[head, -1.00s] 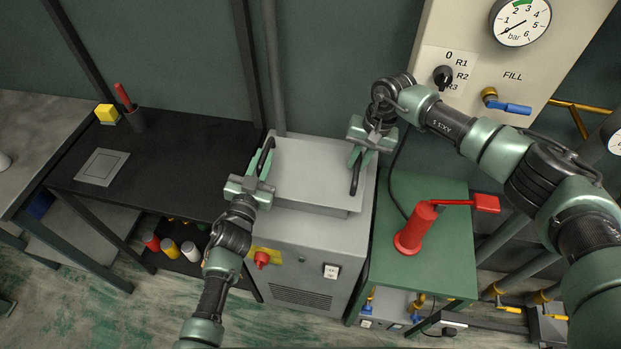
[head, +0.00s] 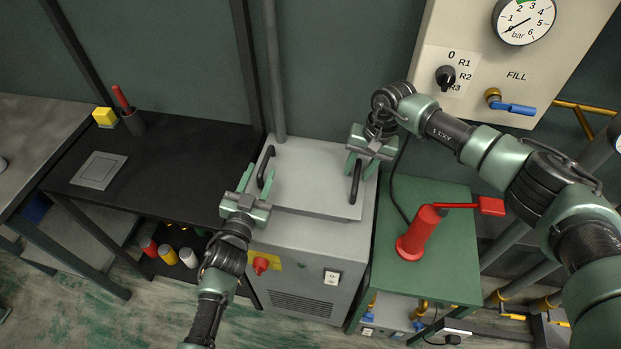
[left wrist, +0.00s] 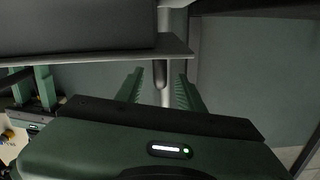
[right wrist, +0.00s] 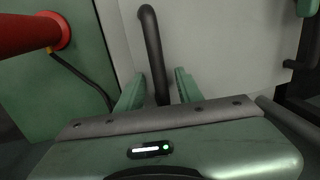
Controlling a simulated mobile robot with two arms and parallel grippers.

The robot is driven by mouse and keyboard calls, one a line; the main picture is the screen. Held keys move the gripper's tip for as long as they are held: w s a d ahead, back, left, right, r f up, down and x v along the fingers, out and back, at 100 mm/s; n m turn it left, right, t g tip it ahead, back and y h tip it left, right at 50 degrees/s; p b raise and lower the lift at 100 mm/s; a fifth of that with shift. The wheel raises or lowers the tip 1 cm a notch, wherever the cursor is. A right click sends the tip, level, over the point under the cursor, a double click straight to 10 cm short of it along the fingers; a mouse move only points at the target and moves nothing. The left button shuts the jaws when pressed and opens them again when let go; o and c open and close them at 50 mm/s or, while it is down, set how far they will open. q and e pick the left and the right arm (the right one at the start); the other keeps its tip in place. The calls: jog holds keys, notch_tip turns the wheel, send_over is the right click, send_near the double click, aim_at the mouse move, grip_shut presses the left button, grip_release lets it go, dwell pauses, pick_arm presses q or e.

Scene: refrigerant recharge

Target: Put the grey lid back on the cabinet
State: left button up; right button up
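The grey lid (head: 311,178) lies on top of the grey cabinet (head: 300,247); I cannot tell whether it is fully seated. It has a black left handle (head: 265,167) and a black right handle (head: 355,183). My right gripper (head: 361,169) is open at the right handle. In the right wrist view, the handle (right wrist: 154,55) lies between the parted fingers with gaps beside it.
A black bench (head: 170,175) adjoins on the left, with a grey plate (head: 99,170) and a dark cup (head: 133,122). A green table (head: 440,260) with a red pump (head: 418,232) stands right. The valve panel (head: 530,75) is behind my right arm.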

pick_arm(q)
jog(key=v, duration=0.9)
jog(key=shift+a, duration=0.1)
pick_arm(e)
jog(key=shift+s, duration=0.1)
pick_arm(q)
jog(key=shift+s, duration=0.2)
pick_arm(e)
jog(key=shift+r, duration=0.15)
notch_tip(320, 180, up, 12)
jog(key=d, duration=0.2)
jog(key=shift+s+f, duration=0.2)
jog(key=shift+s, duration=0.05)
